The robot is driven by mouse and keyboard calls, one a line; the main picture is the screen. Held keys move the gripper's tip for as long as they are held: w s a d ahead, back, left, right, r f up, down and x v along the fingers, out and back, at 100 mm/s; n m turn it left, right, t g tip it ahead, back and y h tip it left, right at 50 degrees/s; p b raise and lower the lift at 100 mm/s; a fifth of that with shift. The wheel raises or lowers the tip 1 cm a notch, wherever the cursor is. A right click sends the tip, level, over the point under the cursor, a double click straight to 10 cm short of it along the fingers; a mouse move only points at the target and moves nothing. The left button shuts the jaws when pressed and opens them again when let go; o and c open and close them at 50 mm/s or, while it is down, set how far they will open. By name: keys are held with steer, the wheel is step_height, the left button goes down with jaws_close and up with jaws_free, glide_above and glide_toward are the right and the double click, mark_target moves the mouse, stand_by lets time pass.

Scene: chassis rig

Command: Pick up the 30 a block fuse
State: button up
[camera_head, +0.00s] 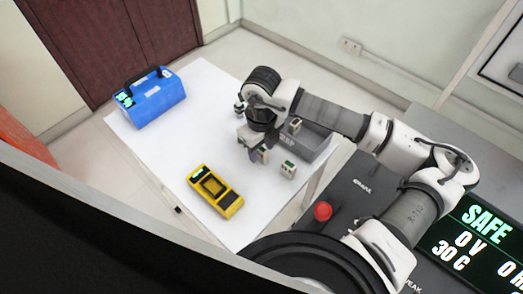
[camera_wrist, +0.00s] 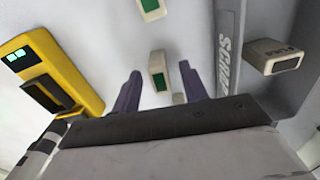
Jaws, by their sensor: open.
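Several small pale block fuses with green ends are in view, but I cannot read their ratings, so I cannot tell which is the 30 A block fuse. One block fuse (camera_wrist: 158,71) shows between my gripper's two purple fingers (camera_wrist: 161,76) in the wrist view. My gripper (camera_head: 254,143) is open and points down over the white table in the head view, with a block fuse (camera_head: 263,157) just below it. Another block fuse (camera_head: 288,169) stands to the right of that one. I cannot tell the gap between fingers and fuse.
A grey bin (camera_wrist: 229,45) with lettering on its wall holds another block (camera_wrist: 272,56), right of the fingers. A yellow meter-like device (camera_head: 215,192) lies front left of my gripper. A blue case (camera_head: 157,101) stands at the table's far left. The white table (camera_head: 185,145) between them is clear.

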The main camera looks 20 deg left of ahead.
steer(key=shift+c, duration=0.2)
jaws_close()
steer(key=shift+r, duration=0.15)
